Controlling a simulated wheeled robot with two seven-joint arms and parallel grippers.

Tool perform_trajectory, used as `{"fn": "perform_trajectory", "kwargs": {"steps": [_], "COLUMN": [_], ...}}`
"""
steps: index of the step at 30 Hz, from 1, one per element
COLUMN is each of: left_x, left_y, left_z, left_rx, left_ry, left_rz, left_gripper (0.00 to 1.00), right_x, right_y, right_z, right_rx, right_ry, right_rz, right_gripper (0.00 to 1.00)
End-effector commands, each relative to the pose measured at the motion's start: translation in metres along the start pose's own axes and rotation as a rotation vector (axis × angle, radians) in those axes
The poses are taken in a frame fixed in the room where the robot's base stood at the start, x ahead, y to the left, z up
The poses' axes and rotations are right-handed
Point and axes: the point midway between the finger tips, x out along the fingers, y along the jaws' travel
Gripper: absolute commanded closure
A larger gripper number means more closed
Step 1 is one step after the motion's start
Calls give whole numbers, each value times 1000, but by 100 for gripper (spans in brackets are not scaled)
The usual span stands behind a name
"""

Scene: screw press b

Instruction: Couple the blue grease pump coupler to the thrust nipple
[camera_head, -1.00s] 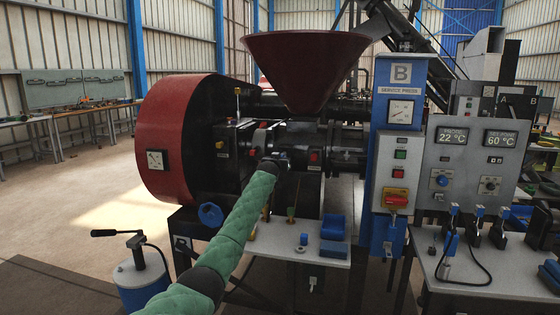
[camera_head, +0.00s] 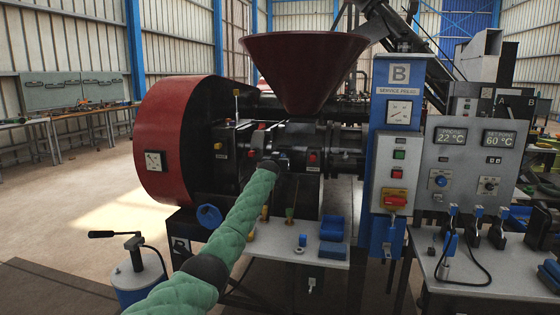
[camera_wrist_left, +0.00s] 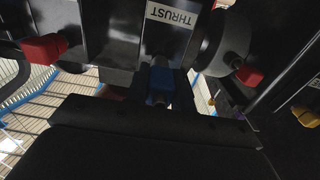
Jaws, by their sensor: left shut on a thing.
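The blue coupler (camera_wrist_left: 162,85) shows in the left wrist view, just past the dark edge of my left gripper and below the white THRUST label (camera_wrist_left: 171,12). It lines up with a dark part of the press under that label. The thrust nipple itself is not clearly visible, and I cannot tell whether the coupler touches it. My left gripper (camera_head: 269,164) is shut on the coupler, close to the front of the press (camera_head: 218,188); its fingertips are hard to make out. The grease pump (camera_head: 140,280) stands on the floor at lower left. My right gripper is out of view.
In the left wrist view, red caps (camera_wrist_left: 45,48) (camera_wrist_left: 250,76) flank the coupler, with a yellow cap (camera_wrist_left: 305,115) farther right. A bench (camera_head: 315,257) below the press holds a blue tray (camera_head: 333,222) and small parts. The control column (camera_head: 398,160) stands to the right.

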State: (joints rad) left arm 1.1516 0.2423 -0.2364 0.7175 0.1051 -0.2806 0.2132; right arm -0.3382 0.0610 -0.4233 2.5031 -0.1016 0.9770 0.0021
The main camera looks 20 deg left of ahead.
Motion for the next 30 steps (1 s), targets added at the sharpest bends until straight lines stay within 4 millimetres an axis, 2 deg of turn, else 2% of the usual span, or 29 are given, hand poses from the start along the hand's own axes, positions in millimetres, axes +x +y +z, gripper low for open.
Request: {"fn": "perform_trajectory", "kwargs": {"steps": [4,5,8,9,20,26,30], "left_x": [0,0,0,0,-2,-15,-31], "left_y": [0,0,0,0,-1,-1,-1], "left_z": [0,0,0,0,1,2,2], "left_rx": [0,0,0,0,0,0,0], "left_ry": [0,0,0,0,-1,0,1], "left_rz": [0,0,0,0,0,0,0], "left_gripper": [100,74,54,50,50,50,50], "right_x": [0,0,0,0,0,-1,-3], "right_y": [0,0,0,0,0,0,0], "right_z": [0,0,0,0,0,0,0], "right_rx": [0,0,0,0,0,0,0], "right_ry": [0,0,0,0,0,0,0], "right_rz": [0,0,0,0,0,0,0], "right_gripper": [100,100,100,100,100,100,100]}}
